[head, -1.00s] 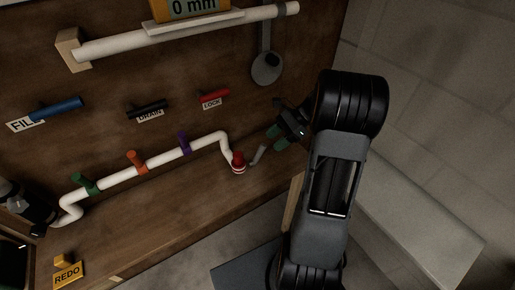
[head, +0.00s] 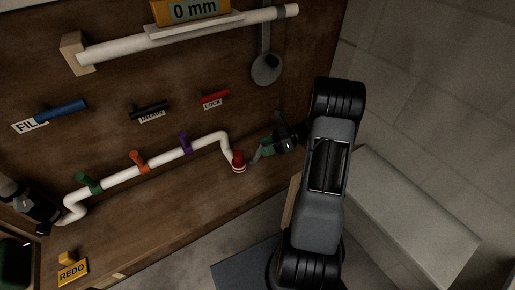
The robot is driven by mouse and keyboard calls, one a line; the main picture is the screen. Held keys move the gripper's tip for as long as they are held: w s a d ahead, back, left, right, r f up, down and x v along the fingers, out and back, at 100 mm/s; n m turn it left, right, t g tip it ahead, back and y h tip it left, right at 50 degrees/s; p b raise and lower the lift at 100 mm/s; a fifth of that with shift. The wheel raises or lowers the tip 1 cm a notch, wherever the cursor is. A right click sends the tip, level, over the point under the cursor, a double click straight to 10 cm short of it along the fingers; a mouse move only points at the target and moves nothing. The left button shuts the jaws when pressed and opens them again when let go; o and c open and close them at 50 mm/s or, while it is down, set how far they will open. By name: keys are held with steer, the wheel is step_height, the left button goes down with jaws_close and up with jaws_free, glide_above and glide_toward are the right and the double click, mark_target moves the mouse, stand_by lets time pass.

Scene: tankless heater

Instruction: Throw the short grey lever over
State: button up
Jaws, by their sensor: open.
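The short grey lever (head: 255,156) sits low on the wooden board in the head view, just right of the red cap (head: 239,160) at the end of the white pipe. It is tilted, its upper end leaning right. My gripper (head: 266,147), with greenish fingers, is open at the lever's upper right, very close to its upper end. I cannot tell whether the fingers touch the lever or stand around it. The fingers partly hide that end.
Green (head: 88,183), orange (head: 138,160) and purple (head: 185,142) handles sit on the white pipe (head: 112,177). Blue FILL, black DRAIN and red LOCK (head: 214,97) handles are above. A grey ladle-like part (head: 265,68) hangs above my gripper. A pale block (head: 415,215) is at right.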

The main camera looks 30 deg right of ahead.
mark_target(258, 154)
steer(key=shift+x, duration=1.75)
jaws_close()
